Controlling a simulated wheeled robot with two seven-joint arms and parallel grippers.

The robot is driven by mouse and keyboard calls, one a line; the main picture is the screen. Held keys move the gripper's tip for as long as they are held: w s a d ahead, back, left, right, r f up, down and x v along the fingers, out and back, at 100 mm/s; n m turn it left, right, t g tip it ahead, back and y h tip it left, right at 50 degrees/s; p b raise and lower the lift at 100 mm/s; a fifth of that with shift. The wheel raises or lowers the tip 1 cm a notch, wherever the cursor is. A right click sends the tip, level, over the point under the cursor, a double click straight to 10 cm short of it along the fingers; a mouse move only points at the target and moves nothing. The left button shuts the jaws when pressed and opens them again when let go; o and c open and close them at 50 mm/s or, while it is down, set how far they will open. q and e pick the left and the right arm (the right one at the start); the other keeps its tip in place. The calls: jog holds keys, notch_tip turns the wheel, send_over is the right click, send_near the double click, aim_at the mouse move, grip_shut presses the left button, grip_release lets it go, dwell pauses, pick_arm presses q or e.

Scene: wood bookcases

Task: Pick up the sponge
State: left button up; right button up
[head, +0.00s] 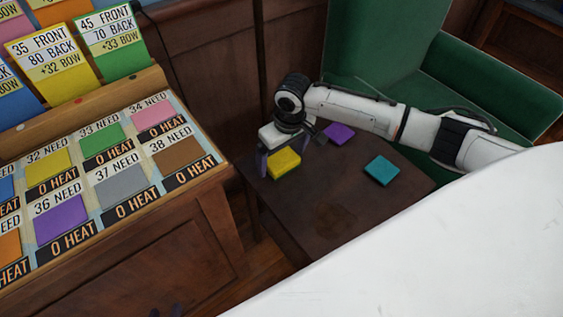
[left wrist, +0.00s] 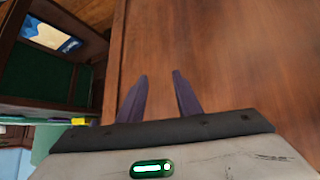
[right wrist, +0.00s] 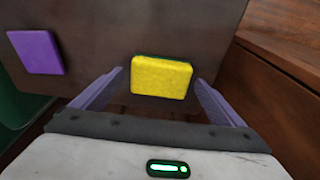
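A yellow sponge (head: 284,162) with a dark green underside lies near the left edge of the small dark table (head: 320,235). It also shows in the right wrist view (right wrist: 162,77), ahead of and between the fingertips. My right gripper (right wrist: 160,82) is open and empty, its purple fingers apart on either side of the sponge's outline. In the head view that gripper (head: 279,160) hangs over the table's left end beside the sponge, partly hidden by its own wrist. My left gripper (left wrist: 160,74) is open and empty, facing a brown wood surface; it is not in the head view.
A purple block (head: 339,134) and a teal block (head: 382,170) lie on the same table. A wood display case (head: 130,255) with coloured pads stands at the left. A green armchair (head: 385,45) is behind the table. The table's front part is clear.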

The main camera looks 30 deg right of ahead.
aim_at(282, 160)
jog(key=c, duration=1)
notch_tip(282, 160, up, 10)
jog(key=p, duration=0.2)
